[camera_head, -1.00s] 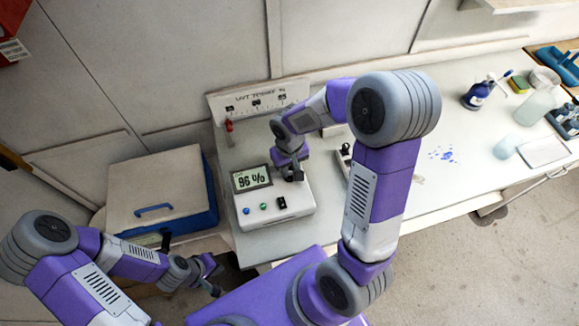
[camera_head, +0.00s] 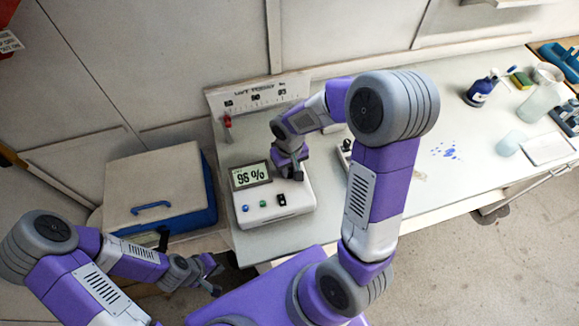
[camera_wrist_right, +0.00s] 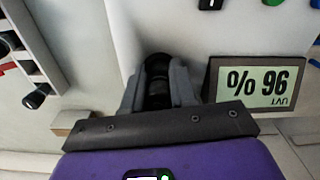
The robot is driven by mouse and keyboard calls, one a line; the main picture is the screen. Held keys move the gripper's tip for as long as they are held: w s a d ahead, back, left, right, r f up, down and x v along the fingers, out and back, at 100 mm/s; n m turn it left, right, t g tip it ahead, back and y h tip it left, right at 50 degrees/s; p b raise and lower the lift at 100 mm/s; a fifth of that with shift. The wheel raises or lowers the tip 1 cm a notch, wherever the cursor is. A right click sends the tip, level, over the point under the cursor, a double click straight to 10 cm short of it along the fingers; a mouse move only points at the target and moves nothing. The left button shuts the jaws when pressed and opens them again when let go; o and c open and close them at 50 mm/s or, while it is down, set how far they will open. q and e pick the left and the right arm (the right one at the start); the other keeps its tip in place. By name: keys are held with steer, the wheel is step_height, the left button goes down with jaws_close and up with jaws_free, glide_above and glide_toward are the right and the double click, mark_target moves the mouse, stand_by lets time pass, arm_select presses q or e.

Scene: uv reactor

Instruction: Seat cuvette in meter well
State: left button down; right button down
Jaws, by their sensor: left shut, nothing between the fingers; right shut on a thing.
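The meter (camera_head: 272,203) is a white box with a lit display (camera_head: 250,175) and small buttons, standing on the bench. The display also shows in the right wrist view (camera_wrist_right: 262,80), upside down, reading 96 %. My right gripper (camera_head: 297,174) is over the meter's top, right of the display. In the wrist view its fingers (camera_wrist_right: 158,88) are shut on a dark-topped piece (camera_wrist_right: 158,66), taken as the cuvette. Its lower part and the well are hidden, so I cannot tell how deep it sits. My left gripper (camera_head: 215,279) is shut and empty, off the bench front.
A blue case with a beige lid (camera_head: 160,185) stands left of the meter. A scale panel (camera_head: 258,97) with a red clip is behind it. A small rack (camera_wrist_right: 30,60) sits beside the meter. Bottles, a beaker and blue spots are farther right on the bench.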

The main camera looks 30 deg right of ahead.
steer(key=c, duration=0.8)
jaws_free()
steer(key=shift+r+p, duration=0.55)
steer(key=shift+r, duration=3.2)
